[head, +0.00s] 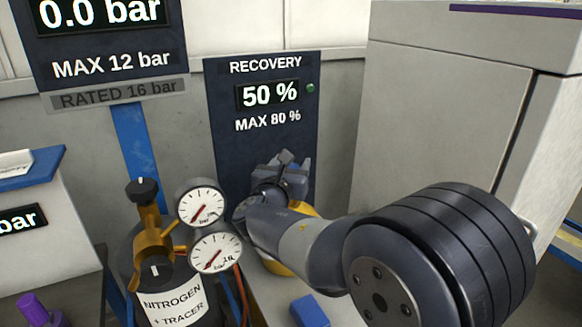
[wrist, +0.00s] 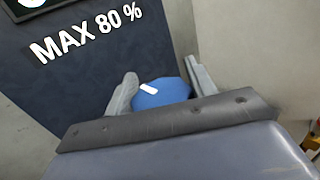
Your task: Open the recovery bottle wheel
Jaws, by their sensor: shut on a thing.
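The recovery bottle's blue wheel (wrist: 165,93) shows in the wrist view, with a white mark on its top. My gripper (wrist: 162,84) has one finger on each side of the wheel and is shut on it. In the head view my gripper (head: 279,168) is in front of the recovery panel, above the yellow recovery bottle (head: 277,267). My arm hides most of the bottle, and the wheel cannot be made out clearly there. The wheel's lower part is hidden by my gripper body in the wrist view.
The dark recovery panel (head: 225,110) stands close behind, reading 50 % and MAX 80 %. A black nitrogen cylinder (head: 180,312) with two gauges stands to the left. A grey cabinet (head: 430,110) is on the right. A blue object (head: 310,311) lies below.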

